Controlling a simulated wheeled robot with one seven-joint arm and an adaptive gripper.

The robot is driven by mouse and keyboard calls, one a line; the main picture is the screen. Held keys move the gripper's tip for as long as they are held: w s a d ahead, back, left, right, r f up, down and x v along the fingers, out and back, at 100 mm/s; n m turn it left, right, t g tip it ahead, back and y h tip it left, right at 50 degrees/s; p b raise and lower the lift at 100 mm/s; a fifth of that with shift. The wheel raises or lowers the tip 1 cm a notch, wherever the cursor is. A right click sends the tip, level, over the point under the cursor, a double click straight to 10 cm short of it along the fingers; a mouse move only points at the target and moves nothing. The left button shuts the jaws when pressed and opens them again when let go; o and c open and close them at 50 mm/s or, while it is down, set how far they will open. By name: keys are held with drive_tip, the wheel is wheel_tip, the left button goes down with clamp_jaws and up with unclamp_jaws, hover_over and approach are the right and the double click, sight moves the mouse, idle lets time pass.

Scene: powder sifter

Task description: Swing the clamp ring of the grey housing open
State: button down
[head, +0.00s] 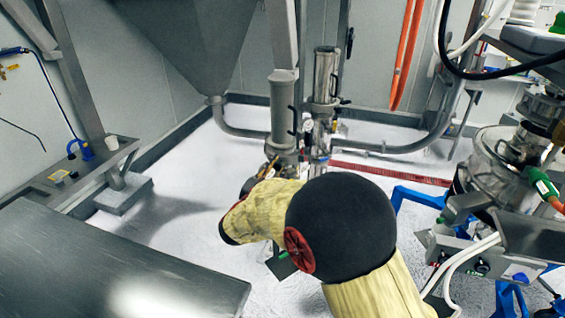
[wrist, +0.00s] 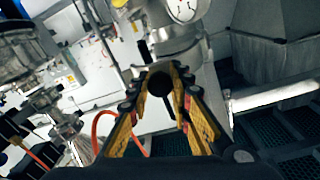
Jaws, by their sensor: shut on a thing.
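The grey housing (head: 283,110) stands upright beyond my arm in the head view. Its lower part, where a ring-like collar (head: 284,147) shows, is close to my gripper (head: 268,168) and partly hidden by it. In the wrist view, the grey housing (wrist: 190,62) fills the space just past the fingertips. My gripper (wrist: 161,74) has its yellow fingers closed around a small dark round piece (wrist: 159,84), which looks like a handle end of the clamp ring. The ring itself is mostly hidden, and I cannot tell whether it has swung.
A steel table (head: 110,265) is at the front left, and a machine with clear glass (head: 495,160) at the right. Pale floor (head: 185,170) is free left of the housing.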

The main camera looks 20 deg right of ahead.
drive_tip(key=shift+w+a+m+g+h+p, duration=0.2)
drive_tip(key=shift+a+m+g+h+p, duration=0.5)
drive_tip(key=shift+g, duration=0.25)
drive_tip(key=shift+w+a+m+g+h+p, duration=0.2)
drive_tip(key=shift+a+m+g+h+p, duration=0.35)
drive_tip(key=shift+a+m+g, duration=0.3)
drive_tip(key=shift+w+a+m+g+h+p, duration=0.2)
drive_tip(key=shift+a+m+g+h+p, duration=0.5)
drive_tip(key=shift+g, duration=0.3)
drive_tip(key=c, duration=1.6)
unclamp_jaws()
drive_tip(key=shift+a, duration=0.1)
drive_tip(key=v, duration=1.2)
drive_tip(key=shift+w, duration=0.1)
